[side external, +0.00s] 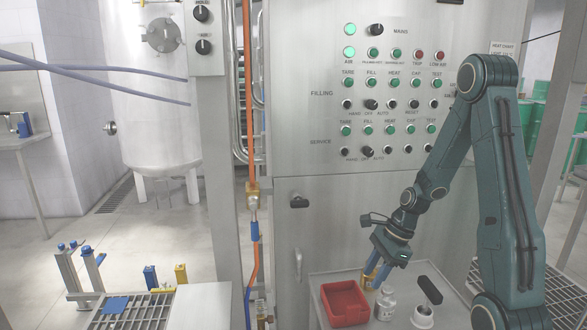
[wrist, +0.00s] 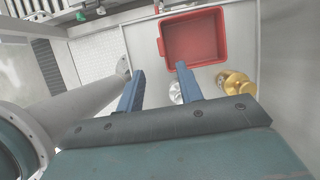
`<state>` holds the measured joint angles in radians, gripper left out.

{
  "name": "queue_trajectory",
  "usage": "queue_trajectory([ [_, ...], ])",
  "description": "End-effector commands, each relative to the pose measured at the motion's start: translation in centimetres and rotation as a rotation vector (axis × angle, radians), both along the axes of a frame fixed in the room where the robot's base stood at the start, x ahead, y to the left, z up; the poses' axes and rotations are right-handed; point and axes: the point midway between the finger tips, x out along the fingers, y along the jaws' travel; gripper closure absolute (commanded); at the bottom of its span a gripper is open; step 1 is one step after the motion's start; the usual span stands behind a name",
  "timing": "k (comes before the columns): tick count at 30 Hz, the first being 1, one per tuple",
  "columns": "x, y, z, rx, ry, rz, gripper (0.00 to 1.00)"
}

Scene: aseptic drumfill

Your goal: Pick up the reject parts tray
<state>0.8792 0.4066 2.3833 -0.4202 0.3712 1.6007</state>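The reject parts tray appears to be the red, square, shallow tray (side external: 345,304) on the light work surface, left of my gripper in the side view. It also shows at the top of the wrist view (wrist: 195,38) and looks empty. My gripper (side external: 374,277) points down beside the tray, with its two blue fingers spread. In the wrist view the fingers (wrist: 160,69) are apart with nothing held between them. The right fingertip is close below the tray's near edge; I cannot tell its height above the surface.
A steel cup with a black-handled tool (side external: 428,297) stands farther right. A gold part (wrist: 236,82) sits near the tray's near right corner. A panel of buttons (side external: 395,90) rises behind.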

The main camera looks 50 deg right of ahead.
Motion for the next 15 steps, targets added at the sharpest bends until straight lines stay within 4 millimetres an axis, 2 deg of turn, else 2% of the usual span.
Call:
queue_trajectory([
  [8,0.1,0.2,-0.4,0.001,0.001,0.003,0.64],
  [15,0.7,0.8,-2.4,0.003,0.002,0.005,0.64],
])
